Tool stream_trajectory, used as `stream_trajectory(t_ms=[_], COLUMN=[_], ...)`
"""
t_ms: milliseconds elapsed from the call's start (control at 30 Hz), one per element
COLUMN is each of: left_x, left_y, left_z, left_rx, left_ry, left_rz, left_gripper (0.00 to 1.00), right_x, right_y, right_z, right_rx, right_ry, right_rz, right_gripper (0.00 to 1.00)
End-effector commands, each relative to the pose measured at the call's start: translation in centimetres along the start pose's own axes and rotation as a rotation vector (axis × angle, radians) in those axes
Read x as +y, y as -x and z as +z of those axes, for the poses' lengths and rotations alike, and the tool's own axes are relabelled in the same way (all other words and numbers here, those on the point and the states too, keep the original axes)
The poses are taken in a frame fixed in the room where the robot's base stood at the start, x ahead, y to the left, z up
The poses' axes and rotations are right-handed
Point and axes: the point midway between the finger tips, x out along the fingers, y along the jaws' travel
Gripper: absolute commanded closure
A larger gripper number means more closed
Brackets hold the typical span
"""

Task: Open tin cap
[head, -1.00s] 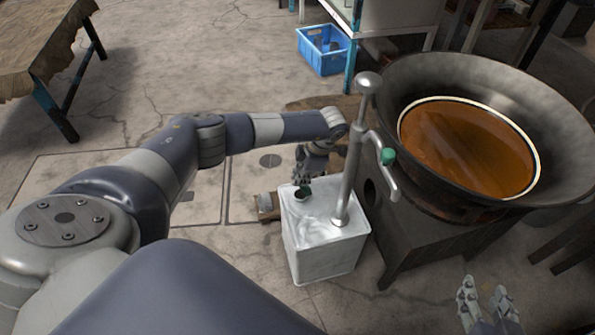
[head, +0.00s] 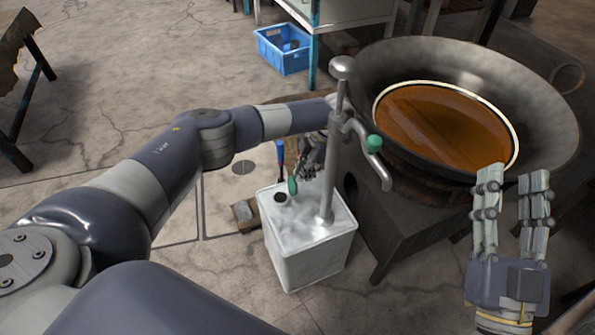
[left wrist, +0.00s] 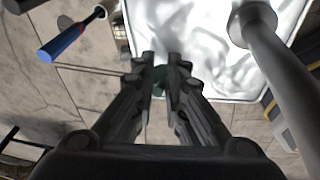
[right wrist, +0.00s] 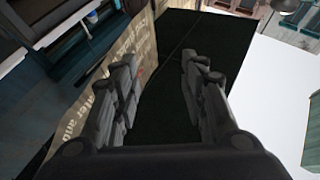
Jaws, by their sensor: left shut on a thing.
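The white square tin (head: 308,245) stands on the floor with a metal pump (head: 331,165) rising from its top. A dark round opening (head: 281,197) shows in the tin's top. The green cap (head: 292,186) is at the fingertips of my left gripper (head: 303,173), beside the opening and apart from it. In the left wrist view the left gripper (left wrist: 165,62) is shut on the cap (left wrist: 159,76), which is mostly hidden between the fingers. My right gripper (head: 514,182) is raised at the right, open and empty; its spread fingers also show in the right wrist view (right wrist: 160,75).
A large pan (head: 545,140) of brown liquid stands on a dark stove right of the tin. A blue-handled tool (left wrist: 63,43) is behind the tin. A blue crate (head: 283,55) sits further back.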

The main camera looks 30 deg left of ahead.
Motion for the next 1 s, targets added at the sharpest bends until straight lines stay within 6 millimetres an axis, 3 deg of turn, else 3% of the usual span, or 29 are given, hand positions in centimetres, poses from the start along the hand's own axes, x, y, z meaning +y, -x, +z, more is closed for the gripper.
stream_trajectory(t_ms=[33, 300, 800, 833, 900, 1000], left_x=[-0.3, -0.4, -0.4, -0.4, -0.3, -0.3], left_y=[-0.9, -1.0, -1.0, -1.0, -1.0, -1.0], left_z=[0.3, 0.8, 0.8, 0.8, 0.8, 0.8], left_rx=[-0.002, 0.001, 0.003, 0.003, 0.003, 0.004], left_ry=[-0.002, -0.002, -0.001, -0.001, 0.0, 0.0], left_rz=[-0.001, -0.001, -0.001, -0.001, -0.001, -0.001], left_gripper=[1.0, 1.0, 1.0, 0.84, 0.7, 0.7], right_x=[-0.1, -0.4, -0.4, -0.4, -0.4, -0.4], right_y=[0.2, 0.4, 0.5, 0.5, 0.5, 0.5], right_z=[-0.5, -3.2, -3.8, -3.8, -3.8, -3.8], right_rx=[0.041, 0.179, 0.207, 0.207, 0.207, 0.206], right_ry=[-0.002, -0.007, -0.008, -0.008, -0.008, -0.008], right_rz=[-0.002, -0.007, -0.008, -0.008, -0.008, -0.008], right_gripper=[0.6, 0.6, 0.6, 0.6, 0.6, 0.6])
